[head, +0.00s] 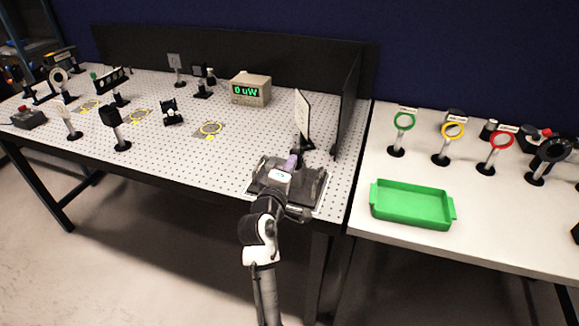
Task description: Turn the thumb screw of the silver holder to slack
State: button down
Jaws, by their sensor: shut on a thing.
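A holder with a pale upright plate (303,112) on a dark post (305,143) stands near the right end of the perforated board. I cannot tell from this view whether it is the silver holder. My gripper (296,158) is at the foot of this post, at the board's front right corner. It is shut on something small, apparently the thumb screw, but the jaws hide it. A small purple part (291,162) shows at the fingertips. The screw's angle cannot be seen.
A dark panel (347,105) stands close right of the holder. A dark grey block (314,185) lies under my wrist. A meter (251,90) reads 0 uW. Several mounts stand left. A green tray (412,205) and ring holders (404,121) are on the right table.

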jog(key=shift+n, duration=0.9)
jog(key=c, duration=1.2)
grip_release()
jog(key=b+v, duration=0.4)
jog(key=v, duration=1)
